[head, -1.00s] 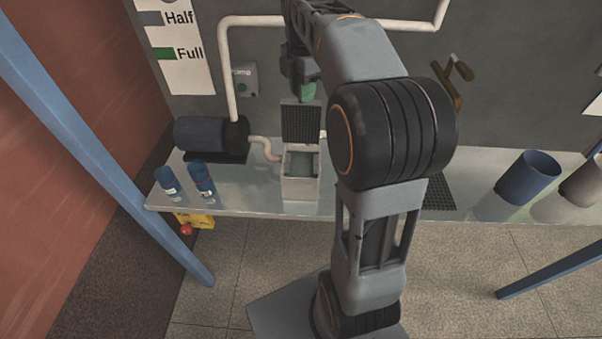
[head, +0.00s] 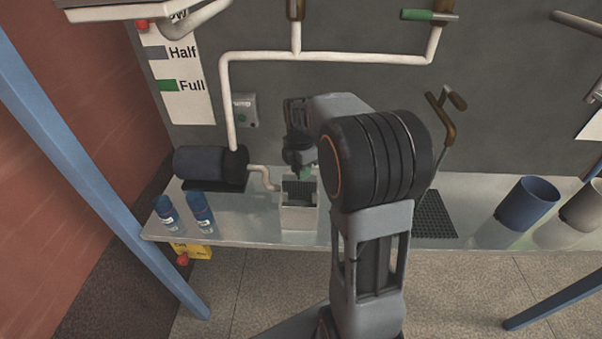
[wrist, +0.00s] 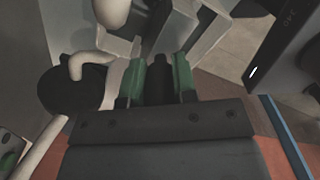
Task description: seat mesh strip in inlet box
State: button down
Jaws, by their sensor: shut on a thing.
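The inlet box (head: 300,218) is a pale, open-topped box standing on the shelf near the middle. The dark mesh strip (head: 297,187) shows at the box's opening, with its lower part hidden behind the front wall. I cannot tell how deep it sits or whether it touches the bottom. My gripper (head: 304,173) is just above the box, pointing down, with green fingers. In the wrist view my gripper (wrist: 159,80) is shut on a dark piece between the green fingers, and pale box walls show beyond.
A dark motor (head: 205,163) and a curved pale pipe (head: 262,176) are left of the box. Two blue bottles (head: 201,212) stand at the left front. A dark mesh mat (head: 434,216) lies to the right, with a blue cup (head: 527,203) beyond it.

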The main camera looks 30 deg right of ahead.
aim_at(300, 185)
jog(key=shift+f, duration=1.05)
jog(key=c, duration=0.9)
grip_release()
